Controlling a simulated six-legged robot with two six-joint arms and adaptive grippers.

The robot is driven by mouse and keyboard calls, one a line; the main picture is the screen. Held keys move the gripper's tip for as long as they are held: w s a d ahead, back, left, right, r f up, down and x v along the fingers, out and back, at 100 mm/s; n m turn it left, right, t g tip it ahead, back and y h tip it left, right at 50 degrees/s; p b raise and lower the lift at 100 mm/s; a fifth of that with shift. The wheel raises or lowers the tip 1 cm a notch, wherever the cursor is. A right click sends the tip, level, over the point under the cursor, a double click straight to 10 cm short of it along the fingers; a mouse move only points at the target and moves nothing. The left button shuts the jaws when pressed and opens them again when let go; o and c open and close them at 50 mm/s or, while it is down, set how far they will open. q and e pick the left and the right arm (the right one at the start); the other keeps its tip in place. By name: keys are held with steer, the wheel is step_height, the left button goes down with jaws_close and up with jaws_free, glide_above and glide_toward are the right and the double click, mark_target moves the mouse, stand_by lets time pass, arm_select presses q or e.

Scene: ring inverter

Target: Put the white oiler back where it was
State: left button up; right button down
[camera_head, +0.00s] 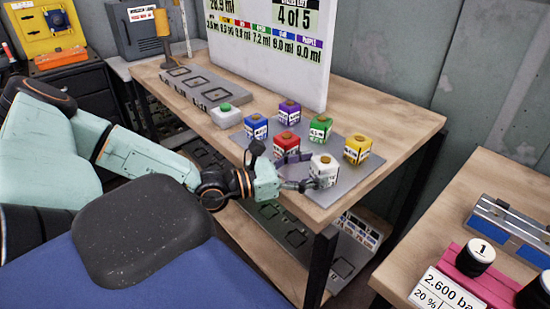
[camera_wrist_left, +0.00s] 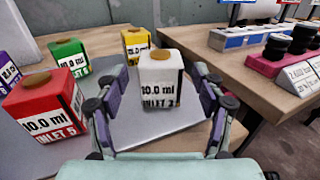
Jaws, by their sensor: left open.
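The white oiler (camera_head: 324,172), a cube with a tan cap and a black-and-white label, stands upright on a grey plate (camera_head: 347,184) at the front right of the bench. In the left wrist view the white oiler (camera_wrist_left: 161,75) is in the middle, between the two fingers. My left gripper (camera_head: 306,172) comes from the left and is open, one finger on each side of the oiler. The left gripper (camera_wrist_left: 161,97) shows a gap at the fingers; whether either one touches the oiler is unclear. My right gripper is not in view.
Red (camera_head: 287,143), blue (camera_head: 255,127), purple (camera_head: 289,112), green (camera_head: 320,129) and yellow (camera_head: 357,149) oilers stand close by on the plate. A display board (camera_head: 265,60) stands behind. A second table (camera_head: 455,215) at right holds a pink block (camera_head: 482,280).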

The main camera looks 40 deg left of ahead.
mark_target(315, 166)
arm_select(q)
steer(key=shift+p+v, duration=1.55)
steer(key=shift+p, duration=0.05)
steer(key=p+v, duration=0.3)
steer(key=shift+s+r, duration=0.15)
steer(key=shift+s, duration=0.05)
steer(key=shift+p+v, duration=0.45)
steer(key=shift+v, duration=0.5)
